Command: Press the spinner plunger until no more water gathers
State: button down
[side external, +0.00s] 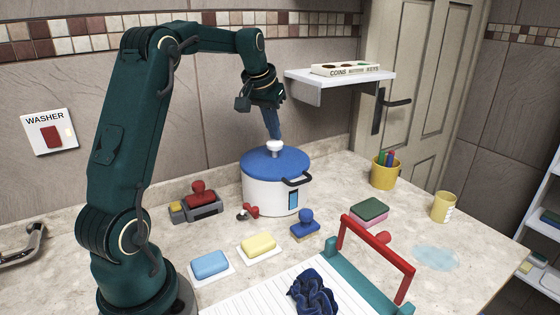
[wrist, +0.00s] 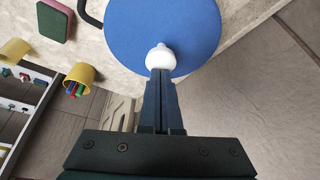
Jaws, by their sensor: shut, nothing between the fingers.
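The spinner (side external: 268,195) is a white pot-shaped tub with a blue lid (side external: 262,163), a dark side handle and a small blue window on its front. Its white plunger knob (side external: 275,147) stands up from the middle of the lid. My gripper (side external: 275,137) is shut and empty, pointing down, with its blue fingertips at or just above the knob. In the wrist view the shut fingers (wrist: 160,75) reach the white knob (wrist: 160,58) over the blue lid (wrist: 170,25). I cannot tell whether they touch it.
A red-handled frame (side external: 375,255) stands in front near a blue cloth (side external: 313,292). A wall shelf (side external: 340,77) hangs right of my gripper.

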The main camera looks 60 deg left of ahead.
jog(key=shift+f, duration=1.2)
jog(key=shift+r, duration=1.8)
notch_tip(320, 180, up, 6)
